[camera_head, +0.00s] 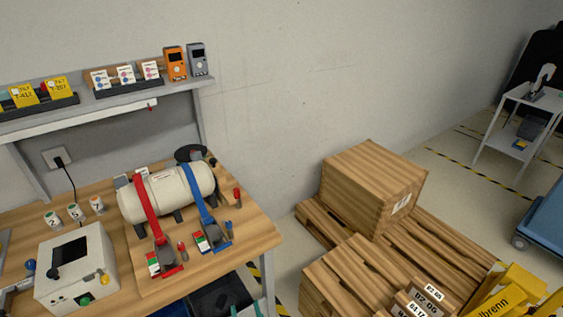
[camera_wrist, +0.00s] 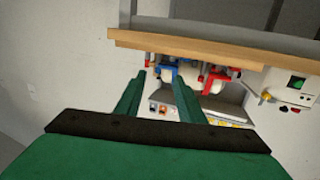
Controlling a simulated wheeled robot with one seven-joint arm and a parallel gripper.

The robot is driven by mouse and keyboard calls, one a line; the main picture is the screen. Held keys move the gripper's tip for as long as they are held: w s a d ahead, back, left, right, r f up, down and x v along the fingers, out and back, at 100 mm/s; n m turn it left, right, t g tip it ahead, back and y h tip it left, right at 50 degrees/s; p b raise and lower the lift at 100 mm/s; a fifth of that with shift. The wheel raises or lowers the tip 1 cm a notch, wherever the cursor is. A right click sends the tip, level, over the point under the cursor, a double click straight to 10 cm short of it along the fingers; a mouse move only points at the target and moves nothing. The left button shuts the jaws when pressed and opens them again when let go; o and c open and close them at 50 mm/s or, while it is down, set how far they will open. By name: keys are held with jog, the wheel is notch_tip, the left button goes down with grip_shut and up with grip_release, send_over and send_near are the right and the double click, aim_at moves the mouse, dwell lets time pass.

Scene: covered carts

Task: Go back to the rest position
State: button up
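My gripper (camera_wrist: 160,76) shows only in the wrist view, as two green fingers on a dark bar. The fingers stand apart and I see nothing held between them. Beyond the fingertips is the wooden workbench, which appears upside down there, with the blue strap (camera_wrist: 166,71) and red strap (camera_wrist: 215,76) behind them. The gripper looks clear of the bench, though the exact distance is hard to tell. My gripper is not in the head view.
The workbench (camera_head: 262,232) holds a cream tank (camera_head: 180,191) under two straps and a grey-white box (camera_head: 100,262) with a dark screen. A shelf (camera_head: 110,108) hangs above. Wooden crates (camera_head: 375,185) on pallets and a yellow lettered object (camera_head: 505,298) stand at right. Floor shows beyond.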

jog(key=s+d+f+m+h, duration=0.1)
jog(key=s+d, duration=0.3)
jog(key=s, duration=0.8)
jog(key=s+d+f+m+g+h, duration=0.1)
jog(key=s+d+f+h, duration=0.3)
jog(key=s, duration=0.8)
jog(key=shift+s+f+m, duration=0.15)
jog(key=shift+m, duration=0.45)
